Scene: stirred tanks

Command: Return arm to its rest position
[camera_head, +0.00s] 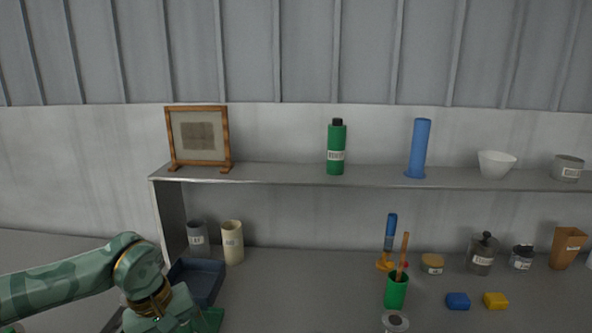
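My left arm comes in from the left in the head view, a green jointed arm that bends down at the lower left. A green part at its end runs to the bottom edge. The fingertips do not show clearly, so I cannot see whether the gripper is open or holds anything. My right arm and gripper are out of the picture.
A dark blue tray (218,282) lies beside my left arm, with grey (198,240) and cream (232,243) cylinders behind. A green cup (396,292), blue block (457,301) and yellow block (495,300) stand right. The shelf (280,175) holds a frame (199,137) and green bottle (336,150).

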